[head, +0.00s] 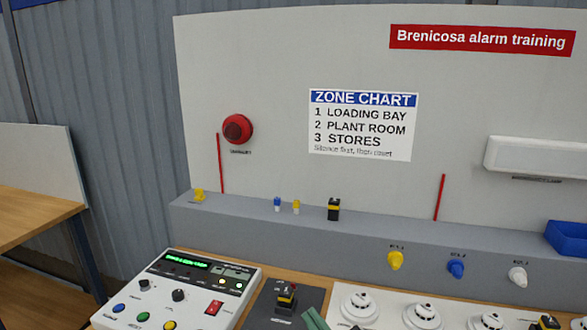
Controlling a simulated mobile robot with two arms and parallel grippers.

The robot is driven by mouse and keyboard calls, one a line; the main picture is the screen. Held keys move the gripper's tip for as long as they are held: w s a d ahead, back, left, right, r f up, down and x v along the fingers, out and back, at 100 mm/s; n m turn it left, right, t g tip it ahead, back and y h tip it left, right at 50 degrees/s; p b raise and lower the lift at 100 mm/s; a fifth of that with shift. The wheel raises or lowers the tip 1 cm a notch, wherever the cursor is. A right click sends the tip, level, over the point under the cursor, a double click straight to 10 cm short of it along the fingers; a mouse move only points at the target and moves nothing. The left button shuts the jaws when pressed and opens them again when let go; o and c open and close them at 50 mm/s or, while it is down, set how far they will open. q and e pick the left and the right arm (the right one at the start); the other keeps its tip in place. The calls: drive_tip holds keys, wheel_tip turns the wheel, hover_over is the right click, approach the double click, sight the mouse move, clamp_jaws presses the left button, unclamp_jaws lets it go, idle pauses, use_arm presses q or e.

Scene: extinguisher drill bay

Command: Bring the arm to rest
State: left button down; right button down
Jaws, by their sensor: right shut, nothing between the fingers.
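Only the tips of what looks like my right gripper (314,318) show, grey-green, at the bottom edge of the head view. They are shut with nothing between them. They appear just in front of the dark plate (257,309) that carries a black and yellow switch (286,296), and left of the white detector panel (337,318). Whether they touch anything cannot be told. The rest of the right arm is below the picture. My left gripper is out of view.
A control panel (225,275) with knobs, coloured buttons and a lit green display stands at left. Round white detectors (360,306) sit at right. Behind runs a grey ledge (350,240) with small coloured parts and a blue bin (568,240). A wooden table (30,215) is far left.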

drive_tip(key=d+f+m+g+h, duration=0.1)
drive_tip(key=d+f+m+h, duration=0.6)
drive_tip(key=d+f+h, duration=0.15)
drive_tip(key=s+d+f+m+g+h, duration=0.2)
drive_tip(key=s+d+f+g, duration=0.2)
drive_tip(key=s+f+g, duration=0.5)
drive_tip(key=s+d+f+m+g+h, duration=0.15)
drive_tip(key=s+d+f+g, duration=0.35)
drive_tip(key=s, duration=0.6)
wheel_tip(320, 180, down, 29)
drive_tip(key=s+g+b, duration=0.1)
drive_tip(key=s, duration=0.1)
drive_tip(key=s+d+f+g+b, duration=0.1)
drive_tip(key=s+d+f, duration=0.1)
drive_tip(key=s+f, duration=1.3)
wheel_tip(320, 180, down, 2)
drive_tip(key=shift+s+d+n+h, duration=0.35)
drive_tip(key=shift+s+n+h, duration=0.05)
drive_tip(key=shift+n, duration=0.05)
drive_tip(key=shift+s, duration=0.1)
